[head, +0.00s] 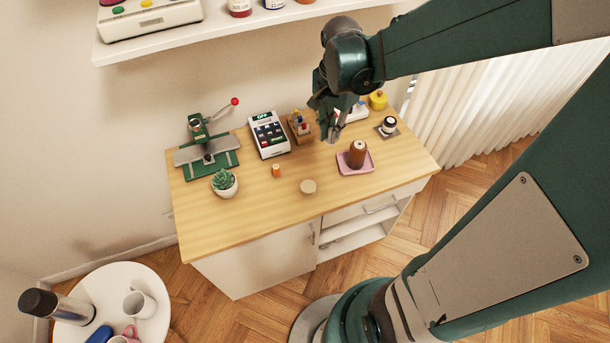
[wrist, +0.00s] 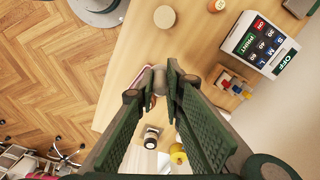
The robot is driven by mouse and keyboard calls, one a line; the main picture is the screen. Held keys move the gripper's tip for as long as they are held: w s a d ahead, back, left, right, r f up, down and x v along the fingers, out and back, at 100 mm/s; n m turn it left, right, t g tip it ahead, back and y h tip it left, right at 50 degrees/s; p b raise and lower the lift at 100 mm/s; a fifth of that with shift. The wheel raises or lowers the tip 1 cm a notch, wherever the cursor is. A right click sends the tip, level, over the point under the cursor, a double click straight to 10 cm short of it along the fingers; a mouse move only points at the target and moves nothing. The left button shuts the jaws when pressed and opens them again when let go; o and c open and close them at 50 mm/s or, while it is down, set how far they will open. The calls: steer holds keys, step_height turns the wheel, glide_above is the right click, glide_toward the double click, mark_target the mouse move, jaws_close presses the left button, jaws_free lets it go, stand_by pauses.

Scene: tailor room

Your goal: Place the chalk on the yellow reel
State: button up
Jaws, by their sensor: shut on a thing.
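The yellow reel (head: 378,100) stands at the back right of the wooden table top, right of my gripper in the head view. It also shows in the wrist view (wrist: 178,152), partly hidden by a finger. My gripper (head: 332,138) hangs above the table, left of the reel and nearer the front. In the wrist view its fingertips (wrist: 160,78) are close together on a small pale piece, which looks like the chalk (wrist: 159,81). The fingers hide much of it. The piece is held clear of the table and apart from the reel.
A brown reel (head: 357,153) stands on a pink tray (head: 344,168). A black-and-white reel (head: 389,125) stands right of it. A label device (head: 269,135), wooden holder (head: 300,127), green press (head: 207,155), plant (head: 224,183), orange spool (head: 276,170) and round disc (head: 308,187) are further left.

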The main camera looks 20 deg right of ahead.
glide_above(309, 186)
steer(key=shift+n, duration=0.3)
steer(key=shift+f, duration=2.65)
steer(key=shift+f+b, duration=0.5)
steer(key=shift+f, duration=2.45)
steer(key=shift+f, duration=0.1)
steer(key=shift+f+b, duration=0.45)
steer(key=shift+f, duration=1.5)
steer(key=shift+f, duration=0.15)
